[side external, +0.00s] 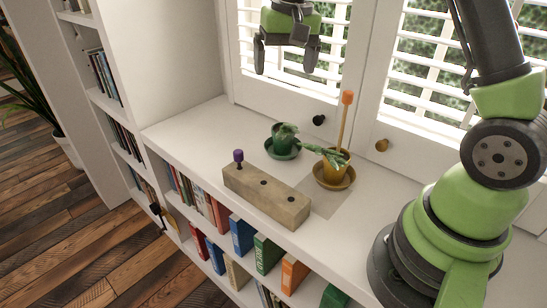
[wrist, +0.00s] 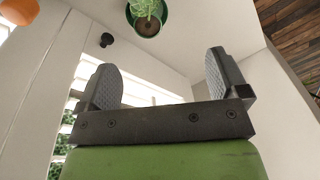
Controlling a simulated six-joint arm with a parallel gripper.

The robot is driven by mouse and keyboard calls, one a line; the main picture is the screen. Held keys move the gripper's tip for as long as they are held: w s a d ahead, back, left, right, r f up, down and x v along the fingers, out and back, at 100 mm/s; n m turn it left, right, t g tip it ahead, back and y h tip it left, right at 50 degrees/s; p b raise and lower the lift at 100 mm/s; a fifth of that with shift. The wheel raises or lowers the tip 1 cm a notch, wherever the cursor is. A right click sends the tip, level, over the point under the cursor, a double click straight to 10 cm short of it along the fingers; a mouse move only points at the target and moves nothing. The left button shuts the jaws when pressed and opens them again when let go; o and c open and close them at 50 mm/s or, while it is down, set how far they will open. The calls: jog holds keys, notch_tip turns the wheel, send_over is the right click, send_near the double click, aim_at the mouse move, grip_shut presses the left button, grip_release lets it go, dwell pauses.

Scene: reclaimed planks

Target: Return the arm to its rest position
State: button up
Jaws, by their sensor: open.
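My gripper (side external: 287,52) hangs at the top of the side external view, in front of the window shutters and well above the white shelf top (side external: 205,130). Its two fingers are apart with nothing between them. In the wrist view my gripper (wrist: 160,88) also shows its fingers spread and empty. My green and black arm stands at the right of the side external view. The gripper touches nothing that I can see.
Below stand a green pot with a plant (side external: 283,141), a yellow pot (side external: 333,170) holding an orange-topped stick (side external: 345,110), and a wooden block (side external: 265,195) with a purple-knobbed peg (side external: 238,157). Books (side external: 268,254) fill the shelves below. The shelf top's left end is clear.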

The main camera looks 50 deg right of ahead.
jog(key=s+a+r+n+t, duration=0.25)
jog(key=s+a+r, duration=0.35)
jog(key=s+r, duration=0.3)
jog(key=s+a+f+t+y, duration=0.1)
jog(key=s+a+t, duration=0.2)
jog(key=s, duration=0.8)
jog(key=shift+s+a+f+y, duration=0.2)
jog(key=shift+s+a+y, duration=0.05)
jog(key=shift+a+y, duration=0.15)
jog(key=shift+s+f+n, duration=0.1)
jog(key=shift+s+n, duration=0.15)
jog(key=c, duration=0.3)
jog(key=shift+s, duration=0.1)
jog(key=c, duration=0.7)
